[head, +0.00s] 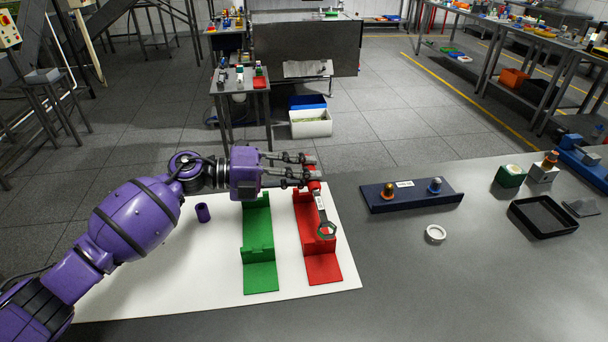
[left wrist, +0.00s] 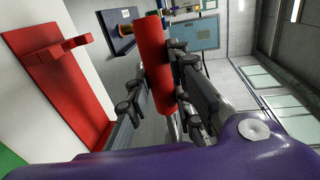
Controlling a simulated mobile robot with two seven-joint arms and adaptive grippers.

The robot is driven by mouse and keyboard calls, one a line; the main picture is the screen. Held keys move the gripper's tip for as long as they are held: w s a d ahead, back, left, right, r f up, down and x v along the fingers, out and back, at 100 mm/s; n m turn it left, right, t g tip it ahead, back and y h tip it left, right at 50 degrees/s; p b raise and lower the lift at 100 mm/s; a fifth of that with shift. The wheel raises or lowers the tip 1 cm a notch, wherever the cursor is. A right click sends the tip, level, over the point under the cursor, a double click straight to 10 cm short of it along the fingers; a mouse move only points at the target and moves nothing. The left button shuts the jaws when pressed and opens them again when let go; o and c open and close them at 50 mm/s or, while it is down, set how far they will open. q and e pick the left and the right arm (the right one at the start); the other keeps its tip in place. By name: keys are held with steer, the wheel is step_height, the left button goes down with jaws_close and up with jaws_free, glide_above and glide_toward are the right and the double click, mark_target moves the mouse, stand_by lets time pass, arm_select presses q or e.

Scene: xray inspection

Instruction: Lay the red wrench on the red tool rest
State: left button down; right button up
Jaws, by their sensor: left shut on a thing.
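My left gripper (head: 313,172) is shut on the red handle of the red wrench (head: 321,206). In the head view the wrench's ring-shaped grey head points toward the near side and overlaps the red tool rest (head: 322,268). In the left wrist view the red wrench (left wrist: 154,65) is between the fingers of my left gripper (left wrist: 155,85). The red tool rest (left wrist: 62,90) is to its left, with a visible gap between handle and rest. Whether the wrench's head touches the rest is unclear. My right gripper is not in view.
A green tool rest (head: 260,277) stands left of the red one on a white mat (head: 200,280). A small purple cylinder (head: 203,212) is farther left. A dark blue board with knobs (head: 411,200), a white ring (head: 435,234) and a black tray (head: 543,231) are on the right.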

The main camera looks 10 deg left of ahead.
arm_select(q)
steer(key=f+b, duration=0.1)
steer(key=f, duration=0.2)
steer(key=f+b, duration=0.2)
steer(key=f, duration=0.1)
steer(key=shift+w+f, duration=0.2)
steer(key=shift+f, duration=0.1)
steer(key=shift+f+b, duration=0.5)
steer(key=shift+f, duration=0.4)
steer(key=shift+f, duration=0.25)
steer(key=c, duration=1.5)
jaws_free()
steer(key=shift+o, duration=0.2)
steer(key=shift+f, duration=0.1)
steer(key=v, duration=0.7)
steer(key=shift+a, duration=0.35)
